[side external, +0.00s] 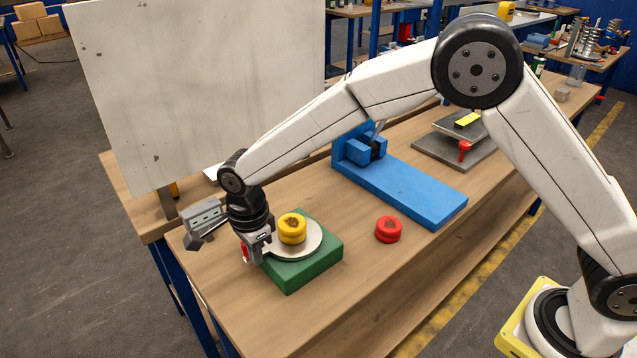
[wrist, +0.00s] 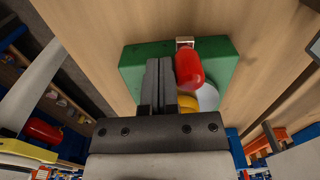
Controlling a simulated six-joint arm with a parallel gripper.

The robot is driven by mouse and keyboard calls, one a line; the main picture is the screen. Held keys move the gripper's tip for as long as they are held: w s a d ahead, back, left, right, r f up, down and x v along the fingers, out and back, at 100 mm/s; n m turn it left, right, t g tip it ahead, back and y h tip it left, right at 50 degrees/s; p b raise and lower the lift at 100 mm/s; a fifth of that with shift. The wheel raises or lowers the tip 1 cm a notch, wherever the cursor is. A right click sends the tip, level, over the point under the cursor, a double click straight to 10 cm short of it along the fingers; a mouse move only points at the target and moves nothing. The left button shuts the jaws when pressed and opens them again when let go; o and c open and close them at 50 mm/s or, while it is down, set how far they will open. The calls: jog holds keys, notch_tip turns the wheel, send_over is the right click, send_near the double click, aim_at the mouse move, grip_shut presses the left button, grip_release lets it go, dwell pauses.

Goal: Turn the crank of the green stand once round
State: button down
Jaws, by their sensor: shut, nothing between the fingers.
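The green stand (side external: 315,262) sits at the near left of the bench and also shows in the wrist view (wrist: 222,50). A pale round disc (side external: 308,246) lies on it, with a yellow round piece (side external: 292,229) on top. The crank's red handle (wrist: 188,71) stands at the stand's edge. In the side external view only a sliver of the red handle (side external: 245,252) shows beside my gripper. My gripper (wrist: 160,64) is shut and empty, its fingers just left of the red handle in the wrist view. I cannot tell whether they touch it. The crank arm is mostly hidden.
A red round piece (side external: 388,230) lies on the bench right of the stand. A long blue fixture (side external: 410,195) lies behind it, and a grey plate device with a red knob (side external: 448,150) farther back. A large pale panel (side external: 200,80) stands at the left. Bare wood lies in front.

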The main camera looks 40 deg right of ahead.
jog(key=shift+w+a, duration=0.1)
jog(key=shift+w, duration=0.9)
jog(key=shift+w, duration=0.15)
jog(key=shift+w, duration=0.85)
jog(key=shift+w+d, duration=0.25)
jog(key=shift+w, duration=0.25)
jog(key=shift+w+d, duration=0.25)
jog(key=shift+w, duration=0.2)
jog(key=shift+w, duration=0.1)
